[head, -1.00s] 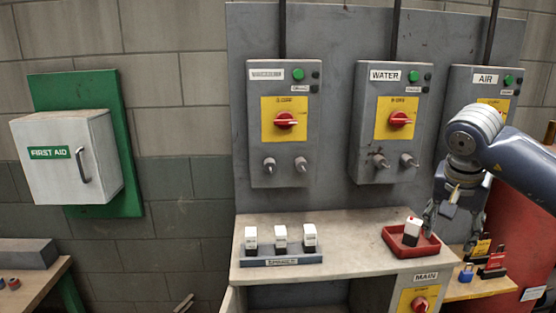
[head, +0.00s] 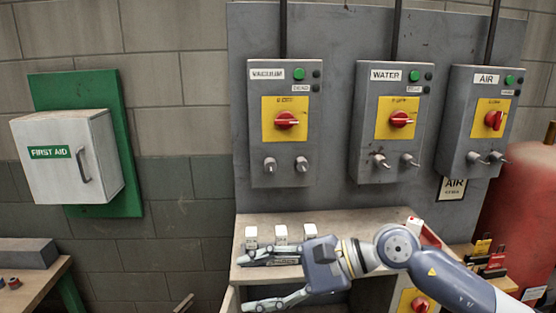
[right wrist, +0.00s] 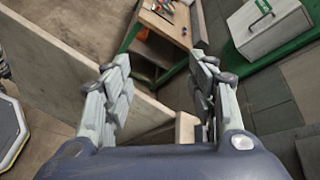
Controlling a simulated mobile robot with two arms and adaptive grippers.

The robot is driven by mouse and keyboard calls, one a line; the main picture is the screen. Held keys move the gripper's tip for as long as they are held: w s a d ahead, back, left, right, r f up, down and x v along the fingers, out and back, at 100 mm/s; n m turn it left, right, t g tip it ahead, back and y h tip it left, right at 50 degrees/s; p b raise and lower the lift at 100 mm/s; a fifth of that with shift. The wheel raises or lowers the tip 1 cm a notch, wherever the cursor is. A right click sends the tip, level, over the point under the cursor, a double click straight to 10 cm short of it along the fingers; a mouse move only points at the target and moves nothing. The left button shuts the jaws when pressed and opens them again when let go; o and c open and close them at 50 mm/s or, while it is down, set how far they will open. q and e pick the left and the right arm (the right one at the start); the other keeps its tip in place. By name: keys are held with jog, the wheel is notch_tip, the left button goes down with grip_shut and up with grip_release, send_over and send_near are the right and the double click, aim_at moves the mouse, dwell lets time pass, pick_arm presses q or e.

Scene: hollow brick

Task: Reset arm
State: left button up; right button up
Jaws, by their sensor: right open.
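My right gripper (head: 256,281) is in front of the workbench in the head view, its fingers pointing left and spread apart. Nothing is between them. My right arm comes in from the lower right and covers part of the bench and the MAIN box. In the right wrist view the two fingers of the right gripper (right wrist: 162,62) are wide apart, with floor and a bench edge seen between and beyond them.
VACUUM (head: 285,155), WATER (head: 395,90) and AIR (head: 478,148) boxes hang on the panel. A red tank (head: 525,210) stands right. The first aid box (head: 72,160) hangs left.

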jog(key=s+a+r+m+t+y, duration=0.1)
jog(key=s+a+r+m+y, duration=0.25)
jog(key=r+m+y, duration=0.25)
jog(key=w+d+r+m+t, duration=0.2)
jog(key=d+m+t, duration=0.1)
jog(key=m+t, duration=0.4)
jog(key=w+d+r+m+t, duration=0.25)
jog(key=m+t, duration=0.25)
jog(key=m, duration=0.5)
jog(key=w+d+f+m+t+h, duration=0.5)
jog(key=d+m+h, duration=0.4)
jog(key=m, duration=0.5)
jog(key=s+d+f+m+g+h, duration=0.2)
jog(key=d+f+m+h, duration=0.3)
jog(key=f, duration=0.3)
jog(key=s+d+f+m+g+h, duration=0.1)
jog(key=s+d+f+m+h, duration=0.1)
jog(key=d+f+m+h, duration=0.45)
jog(key=s+d+f+m+g+y, duration=0.1)
jog(key=s+f+m+g, duration=1.1)
jog(key=s+f, duration=1.25)
notch_tip(320, 180, down, 26)
jog(key=s+r+n+g+b, duration=0.1)
jog(key=s+n+g, duration=0.1)
jog(key=s+d+f+g+b, duration=0.1)
jog(key=s+d+f, duration=0.2)
jog(key=s+f, duration=1.4)
jog(key=shift+s+d+f, duration=0.15)
jog(key=shift+f, duration=0.5)
